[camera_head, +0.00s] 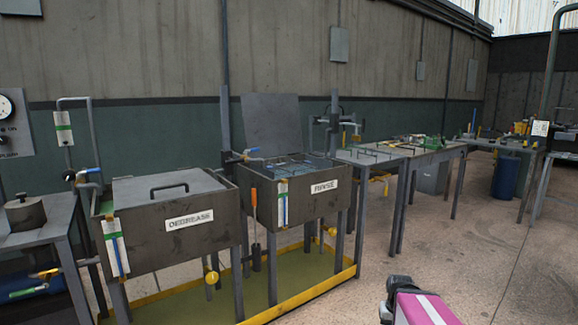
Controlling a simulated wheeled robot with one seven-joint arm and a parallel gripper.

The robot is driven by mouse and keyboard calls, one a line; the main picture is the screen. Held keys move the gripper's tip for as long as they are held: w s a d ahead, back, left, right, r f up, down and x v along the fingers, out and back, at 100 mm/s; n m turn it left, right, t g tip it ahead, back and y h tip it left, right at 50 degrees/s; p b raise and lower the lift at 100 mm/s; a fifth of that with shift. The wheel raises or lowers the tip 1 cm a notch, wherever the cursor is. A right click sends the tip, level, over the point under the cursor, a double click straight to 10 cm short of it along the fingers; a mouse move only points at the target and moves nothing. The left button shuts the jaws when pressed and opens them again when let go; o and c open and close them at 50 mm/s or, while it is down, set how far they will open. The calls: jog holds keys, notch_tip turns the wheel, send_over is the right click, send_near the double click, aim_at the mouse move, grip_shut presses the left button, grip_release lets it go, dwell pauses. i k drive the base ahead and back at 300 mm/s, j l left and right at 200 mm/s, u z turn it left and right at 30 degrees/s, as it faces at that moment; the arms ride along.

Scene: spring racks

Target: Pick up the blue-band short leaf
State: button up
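I cannot make out a blue-band short leaf for certain. Several thin dark bars stand or lie on the rack table (345,154) behind the rinse tank, too small to show any band colour. Small mixed parts lie on the table farther right (452,149), also too small to tell. A magenta and dark piece at the bottom right edge seems to be part of my own arm. No gripper fingers show, so I cannot see whether anything is held.
The degrease tank (175,237) has its lid down; the rinse tank (292,213) has its lid raised. Both stand in a yellow-edged tray (290,314). A bench (35,233) is at left. A blue drum (506,178) stands far right. The floor (480,235) at right is clear.

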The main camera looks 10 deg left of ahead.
aim_at(269, 167)
jog(key=i+l+u, duration=0.1)
jog(key=u, duration=0.7)
jog(key=i+l, duration=0.05)
jog(key=i, duration=0.05)
